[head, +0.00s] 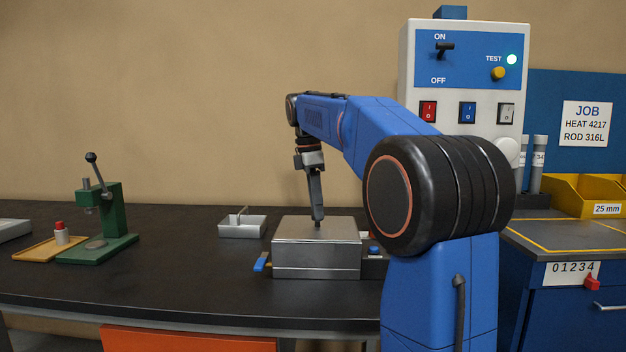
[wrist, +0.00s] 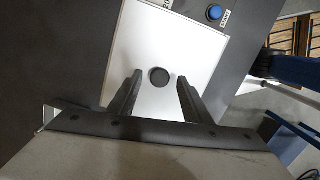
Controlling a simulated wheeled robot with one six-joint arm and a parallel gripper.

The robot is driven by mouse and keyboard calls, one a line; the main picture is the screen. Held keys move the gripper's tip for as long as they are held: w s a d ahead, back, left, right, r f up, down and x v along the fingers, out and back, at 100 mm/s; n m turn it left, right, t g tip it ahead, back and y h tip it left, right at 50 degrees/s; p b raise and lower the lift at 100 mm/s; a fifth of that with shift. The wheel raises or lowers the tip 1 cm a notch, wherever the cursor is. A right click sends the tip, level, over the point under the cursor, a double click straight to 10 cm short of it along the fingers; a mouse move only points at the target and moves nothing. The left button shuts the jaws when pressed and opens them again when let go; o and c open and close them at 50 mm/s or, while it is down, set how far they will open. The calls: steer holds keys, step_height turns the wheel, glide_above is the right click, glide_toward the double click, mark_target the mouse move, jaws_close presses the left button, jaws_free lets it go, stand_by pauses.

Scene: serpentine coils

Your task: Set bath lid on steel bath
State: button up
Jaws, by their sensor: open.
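The steel bath (head: 316,262) is a box on the dark bench in the middle of the head view, with a blue-tipped lever low on its left side. The bath lid (head: 300,231) lies on top of it as a flat metal cover; it also shows in the wrist view (wrist: 150,50) as a pale plate with a round black knob (wrist: 159,77). My gripper (head: 318,222) points down just above the lid. In the wrist view its two fingers (wrist: 157,92) stand apart on either side of the knob, with gaps between. It holds nothing. The bath's inside is hidden.
A small metal tray (head: 242,228) stands behind and left of the bath. A green press (head: 100,225) and a wooden tray (head: 40,247) are farther left. A blue button (head: 374,249) is at the bath's right, near my arm. A switch panel (head: 465,100) stands behind.

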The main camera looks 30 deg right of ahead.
mark_target(311, 227)
step_height(311, 227, up, 11)
steer(key=a, duration=0.1)
steer(key=shift+w+a, duration=0.15)
steer(key=shift+w, duration=0.1)
stand_by(0.5)
